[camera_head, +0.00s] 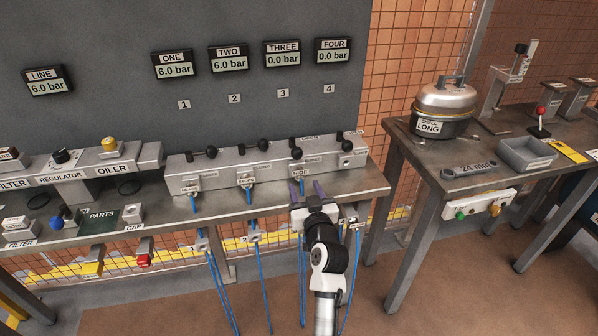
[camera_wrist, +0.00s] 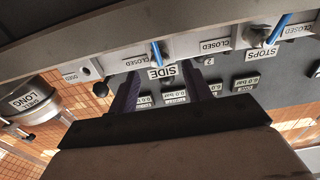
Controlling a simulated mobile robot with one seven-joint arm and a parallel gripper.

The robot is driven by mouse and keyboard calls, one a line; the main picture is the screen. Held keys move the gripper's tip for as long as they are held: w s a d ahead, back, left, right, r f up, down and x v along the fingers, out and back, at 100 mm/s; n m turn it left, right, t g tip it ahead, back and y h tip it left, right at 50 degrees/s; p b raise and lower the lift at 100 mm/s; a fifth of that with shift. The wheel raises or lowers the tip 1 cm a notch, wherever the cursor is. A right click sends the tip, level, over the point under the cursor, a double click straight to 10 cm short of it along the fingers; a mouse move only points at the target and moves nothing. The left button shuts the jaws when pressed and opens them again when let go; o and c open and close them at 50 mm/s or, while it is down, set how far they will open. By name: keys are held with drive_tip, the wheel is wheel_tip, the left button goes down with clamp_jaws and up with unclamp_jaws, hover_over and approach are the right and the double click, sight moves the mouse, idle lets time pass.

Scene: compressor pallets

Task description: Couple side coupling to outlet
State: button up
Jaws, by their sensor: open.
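The side coupling (camera_head: 300,174) has a white SIDE label and a blue hose, and it sits at the front of the grey manifold (camera_head: 222,174), at the third outlet from the left. I cannot tell whether it is fully seated. In the wrist view the SIDE label (camera_wrist: 163,72) shows upside down. My gripper (camera_head: 306,187) is open and empty, with its purple fingers just below and in front of the coupling. In the wrist view my gripper (camera_wrist: 163,92) has one finger to each side of the label, apart from it. The fourth outlet (camera_head: 346,161) is bare.
The STOPS coupling (camera_head: 246,181) and another labelled coupling (camera_head: 191,187) are on the manifold to the left. Black valve handles line its top. Blue hoses hang below the bench edge. Gauges three (camera_head: 283,60) and four (camera_head: 333,57) read 0.0 bar. A workbench (camera_head: 437,163) stands right.

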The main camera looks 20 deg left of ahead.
sight(301, 180)
drive_tip(key=shift+b+x, duration=0.35)
drive_tip(key=shift+x, duration=2.25)
drive_tip(key=shift+b, duration=0.35)
drive_tip(key=shift+c, duration=0.4)
clamp_jaws()
drive_tip(key=shift+s, duration=0.1)
drive_tip(key=shift+b+v, duration=0.6)
drive_tip(key=shift+v, duration=2.3)
drive_tip(key=shift+d, duration=0.15)
